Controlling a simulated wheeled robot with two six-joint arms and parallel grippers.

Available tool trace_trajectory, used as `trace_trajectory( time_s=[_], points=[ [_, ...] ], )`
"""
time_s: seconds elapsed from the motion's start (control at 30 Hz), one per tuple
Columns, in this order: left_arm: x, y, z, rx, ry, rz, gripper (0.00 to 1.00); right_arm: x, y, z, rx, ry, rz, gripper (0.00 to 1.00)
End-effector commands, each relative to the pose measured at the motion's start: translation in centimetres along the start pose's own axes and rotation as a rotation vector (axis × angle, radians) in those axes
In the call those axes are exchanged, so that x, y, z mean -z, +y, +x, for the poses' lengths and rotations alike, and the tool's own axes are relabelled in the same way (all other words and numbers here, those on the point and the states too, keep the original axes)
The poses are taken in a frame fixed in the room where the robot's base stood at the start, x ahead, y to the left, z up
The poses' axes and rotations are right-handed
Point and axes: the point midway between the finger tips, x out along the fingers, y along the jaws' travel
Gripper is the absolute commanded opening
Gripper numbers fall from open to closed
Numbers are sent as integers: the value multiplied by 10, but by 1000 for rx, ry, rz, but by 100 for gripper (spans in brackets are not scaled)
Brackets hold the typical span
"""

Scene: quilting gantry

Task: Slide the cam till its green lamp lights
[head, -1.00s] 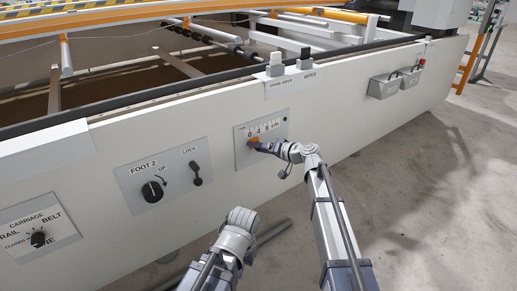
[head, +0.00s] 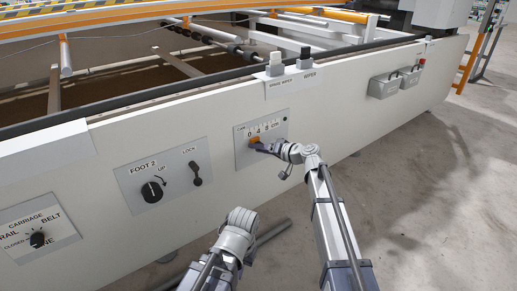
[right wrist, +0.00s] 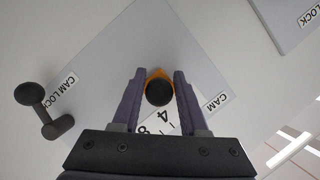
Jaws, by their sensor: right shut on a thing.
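The cam's orange knob (head: 254,140) sits on a small grey plate (head: 243,157) on the machine's long side panel, just under the 0 4 8 cm scale, between the 0 and the 4. In the right wrist view the orange knob (right wrist: 158,73) with its dark end lies between the two purple fingers. My right gripper (right wrist: 160,78) is shut on it; in the head view the gripper (head: 259,146) reaches it from the right. A small round lamp (head: 285,121) at the plate's upper right looks dark, with no clear green glow. My left gripper is not visible; only its arm shows.
Left of the cam plate are a LOCK lever (head: 196,173) and the FOOT 2 dial (head: 152,191). A CAM LOCK lever (right wrist: 42,110) shows in the right wrist view. Two wiper switches (head: 290,65) stand above. Open floor (head: 430,190) lies to the right.

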Motion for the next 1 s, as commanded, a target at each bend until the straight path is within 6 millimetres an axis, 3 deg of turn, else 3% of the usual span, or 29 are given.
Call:
trace_trajectory(
  time_s=[0.9, 0.93, 1.0],
  points=[
    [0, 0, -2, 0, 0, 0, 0, 13, 6, 0, 8, 11, 5, 0],
    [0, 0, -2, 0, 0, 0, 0, 13, 6, 0, 8, 10, 5, 43],
    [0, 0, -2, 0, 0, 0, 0, 13, 6, 0, 8, 10, 5, 51]
  ],
)
